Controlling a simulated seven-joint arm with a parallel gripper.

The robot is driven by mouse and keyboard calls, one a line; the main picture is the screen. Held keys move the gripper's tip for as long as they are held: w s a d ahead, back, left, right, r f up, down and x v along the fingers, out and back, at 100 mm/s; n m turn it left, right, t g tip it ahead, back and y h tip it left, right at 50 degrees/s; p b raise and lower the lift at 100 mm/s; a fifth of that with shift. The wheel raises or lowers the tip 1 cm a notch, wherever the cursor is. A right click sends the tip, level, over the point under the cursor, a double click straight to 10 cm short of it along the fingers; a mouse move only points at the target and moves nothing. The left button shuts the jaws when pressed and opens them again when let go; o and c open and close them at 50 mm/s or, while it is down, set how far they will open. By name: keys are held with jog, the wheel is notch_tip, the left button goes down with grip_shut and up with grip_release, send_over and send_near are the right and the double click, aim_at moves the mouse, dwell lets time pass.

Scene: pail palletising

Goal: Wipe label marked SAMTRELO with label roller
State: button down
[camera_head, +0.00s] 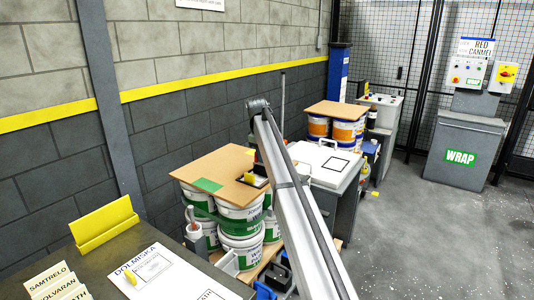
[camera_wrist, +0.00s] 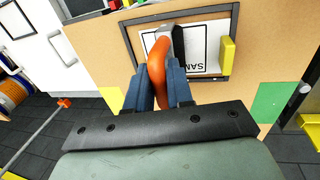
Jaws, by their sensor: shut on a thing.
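The label (camera_wrist: 204,42), with the letters "SAM" showing, lies in a dark frame (camera_wrist: 135,57) on a brown board (camera_wrist: 105,42) in the wrist view. My gripper (camera_wrist: 161,88) has its blue fingers shut on the orange handle of the label roller (camera_wrist: 157,62). The roller's dark and grey head reaches over the label and hides part of it; I cannot tell whether it touches. A yellow block (camera_wrist: 228,56) sits at the frame's right side. In the head view the board (camera_head: 218,165) tops a pail stack, and my arm hides the gripper and much of the frame.
White pails (camera_head: 240,218) stand under the board. A grey table (camera_head: 110,262) at front left bears name cards (camera_head: 50,281), one reading SAMTRELO, a DOLMISKA sheet (camera_head: 180,280) and a yellow holder (camera_head: 105,225). A white-topped cabinet (camera_head: 325,167) stands right of the stack. Floor at right is clear.

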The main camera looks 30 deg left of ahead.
jog(key=shift+s, duration=1.25)
notch_tip(320, 180, up, 8)
jog(key=shift+w+r, duration=0.15)
